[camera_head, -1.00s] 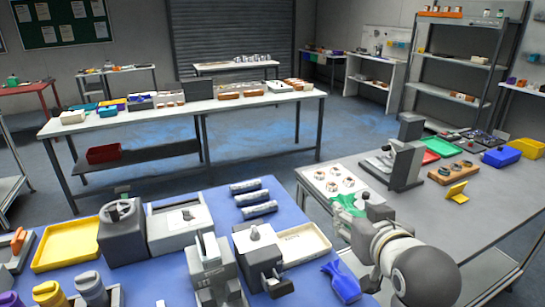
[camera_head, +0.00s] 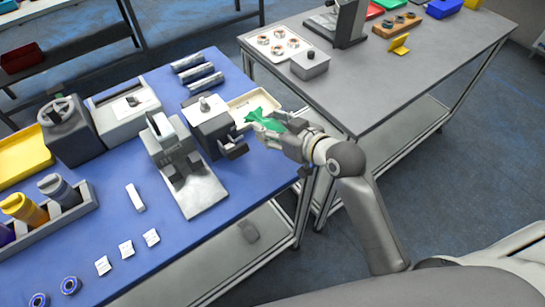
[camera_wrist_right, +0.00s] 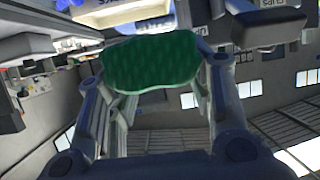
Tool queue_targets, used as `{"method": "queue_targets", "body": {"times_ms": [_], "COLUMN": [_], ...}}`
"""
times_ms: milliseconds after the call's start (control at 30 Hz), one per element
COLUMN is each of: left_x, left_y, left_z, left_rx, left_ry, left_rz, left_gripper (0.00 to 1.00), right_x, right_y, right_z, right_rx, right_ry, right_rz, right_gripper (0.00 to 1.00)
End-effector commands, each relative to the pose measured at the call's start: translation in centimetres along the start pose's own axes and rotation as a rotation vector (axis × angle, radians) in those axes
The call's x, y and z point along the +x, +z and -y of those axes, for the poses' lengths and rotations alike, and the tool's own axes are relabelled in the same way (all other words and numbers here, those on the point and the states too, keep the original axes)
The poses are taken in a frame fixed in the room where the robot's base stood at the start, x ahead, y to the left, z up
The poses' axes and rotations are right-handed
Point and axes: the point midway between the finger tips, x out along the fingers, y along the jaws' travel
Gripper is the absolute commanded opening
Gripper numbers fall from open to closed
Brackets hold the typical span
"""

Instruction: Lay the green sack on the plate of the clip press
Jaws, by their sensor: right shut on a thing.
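My right gripper (camera_head: 278,131) is shut on the green sack (camera_head: 263,117). The sack sticks out past the fingers above the right edge of the blue table, near a cream tray. In the right wrist view, the sack (camera_wrist_right: 152,60) spans the space between the fingers. The clip press (camera_head: 175,150) appears to be the grey machine with a flat pale metal plate (camera_head: 202,194) at its front. The visible part of the plate is bare. The sack is to the right of and behind the plate, apart from it. My left gripper is out of view.
A grey machine with a knob (camera_head: 209,122) stands between the press and the sack. The cream tray (camera_head: 240,104) lies behind it. Silver cylinders (camera_head: 197,70) lie farther back. A bottle rack (camera_head: 50,229) and small white cards (camera_head: 126,249) are left and front.

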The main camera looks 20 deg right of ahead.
Motion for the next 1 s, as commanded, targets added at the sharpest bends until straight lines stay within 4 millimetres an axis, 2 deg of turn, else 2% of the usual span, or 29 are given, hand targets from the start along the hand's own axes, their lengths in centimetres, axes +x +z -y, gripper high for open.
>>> {"method": "queue_targets", "body": {"times_ms": [367, 600, 767, 867, 1000], "left_x": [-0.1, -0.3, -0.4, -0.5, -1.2], "left_y": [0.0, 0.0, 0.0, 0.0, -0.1], "left_z": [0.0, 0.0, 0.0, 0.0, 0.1], "left_rx": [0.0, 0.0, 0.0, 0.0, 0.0], "left_ry": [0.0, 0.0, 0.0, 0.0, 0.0], "left_rz": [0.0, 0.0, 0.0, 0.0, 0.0], "left_gripper": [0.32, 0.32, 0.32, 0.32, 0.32], "right_x": [0.2, 1.6, 2.2, 2.8, 3.4], "right_y": [0.6, 4.1, 5.5, 7.0, 8.4], "right_z": [0.0, 0.0, 0.0, 0.0, 0.0], "right_rx": [0.0, 0.002, 0.0, 0.001, -0.002], "right_ry": [-0.002, -0.003, -0.002, -0.002, -0.002], "right_rz": [0.0, 0.001, 0.001, 0.003, 0.001], "right_gripper": [0.19, 0.19, 0.19, 0.19, 0.19]}}
